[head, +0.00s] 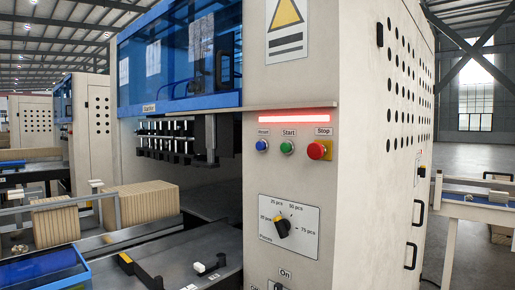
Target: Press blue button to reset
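The blue button (262,145) is a small round push button on the front panel of a beige machine. It sits at the left of a row of three, under a small label that looks like "Reset" but is hard to read. A green button (287,147) labelled "Start" is to its right, then a larger red button (318,150) labelled "Stop" on a yellow plate. A red light bar (298,116) glows above the row. My gripper is not in view.
Below the buttons is a dial plate (289,226) with a black rotary knob. A work table (165,262) with stacked brown sheets (142,203) is at the left. A door handle (411,256) projects from the machine's right side. A conveyor (472,210) stands at the far right.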

